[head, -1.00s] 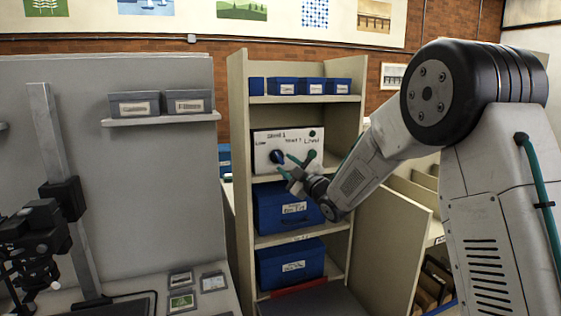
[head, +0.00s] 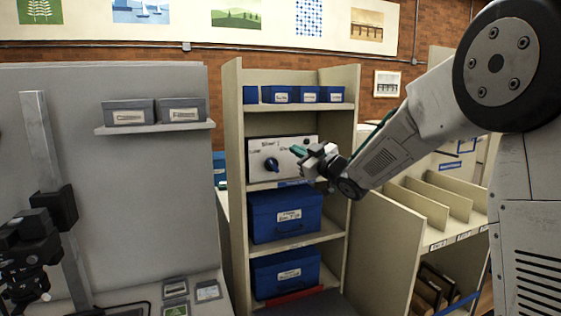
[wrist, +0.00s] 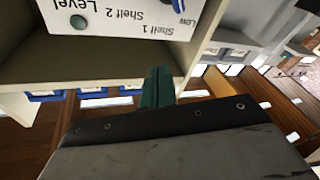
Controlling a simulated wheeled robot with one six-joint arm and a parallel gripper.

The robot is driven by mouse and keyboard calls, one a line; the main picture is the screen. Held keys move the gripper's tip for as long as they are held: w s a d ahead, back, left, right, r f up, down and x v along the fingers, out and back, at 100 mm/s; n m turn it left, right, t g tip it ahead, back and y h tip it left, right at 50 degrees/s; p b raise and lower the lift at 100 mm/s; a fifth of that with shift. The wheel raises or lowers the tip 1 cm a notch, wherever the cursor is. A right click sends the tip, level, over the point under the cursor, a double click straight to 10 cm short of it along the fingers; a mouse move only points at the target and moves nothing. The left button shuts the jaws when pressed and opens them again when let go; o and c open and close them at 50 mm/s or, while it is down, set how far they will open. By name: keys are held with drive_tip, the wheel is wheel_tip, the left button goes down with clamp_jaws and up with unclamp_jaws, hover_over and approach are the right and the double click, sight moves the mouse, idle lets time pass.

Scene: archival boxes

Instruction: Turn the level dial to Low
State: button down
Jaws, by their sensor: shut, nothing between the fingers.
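A white control panel (head: 257,148) stands on a shelf of the tall cabinet. Its blue dial (head: 271,164) is on the left part; I cannot tell exactly where its pointer aims. My gripper (head: 296,150) is just right of the dial and hides the panel's right part. Its teal fingers are shut together and empty, apart from the dial. In the wrist view the panel (wrist: 120,30) appears upside down, with Low, Shelf 1, Shelf 2 and Level printed on it. The dial (wrist: 180,4) is cut off at the top edge, and the shut fingers (wrist: 158,75) point toward the panel.
Blue boxes (head: 285,214) fill the shelves below the panel, and small blue boxes (head: 309,95) stand above. The cabinet's right side wall (head: 342,130) is close to my arm. A beige divided rack (head: 400,235) stands at the right.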

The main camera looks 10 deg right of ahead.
drive_tip(key=d+r+m+h, duration=0.1)
drive_tip(key=m, duration=0.4)
drive_tip(key=m+g+h, duration=0.2)
drive_tip(key=m, duration=1.1)
approach(273, 157)
drive_tip(key=w, duration=0.1)
drive_tip(key=w+r, duration=0.1)
drive_tip(key=w, duration=0.1)
drive_tip(key=w+d, duration=0.1)
drive_tip(key=shift+w+r, duration=0.25)
drive_tip(key=shift+r, duration=0.1)
drive_tip(key=shift+s+a+f, duration=0.1)
drive_tip(key=shift+a+f, duration=0.15)
drive_tip(key=shift+a, duration=0.35)
drive_tip(key=shift+s+a+f, duration=0.1)
drive_tip(key=shift+a+f, duration=0.2)
drive_tip(key=shift+a, duration=0.25)
drive_tip(key=shift+a+f, duration=0.5)
drive_tip(key=shift+a, duration=0.1)
drive_tip(key=shift+d, duration=0.2)
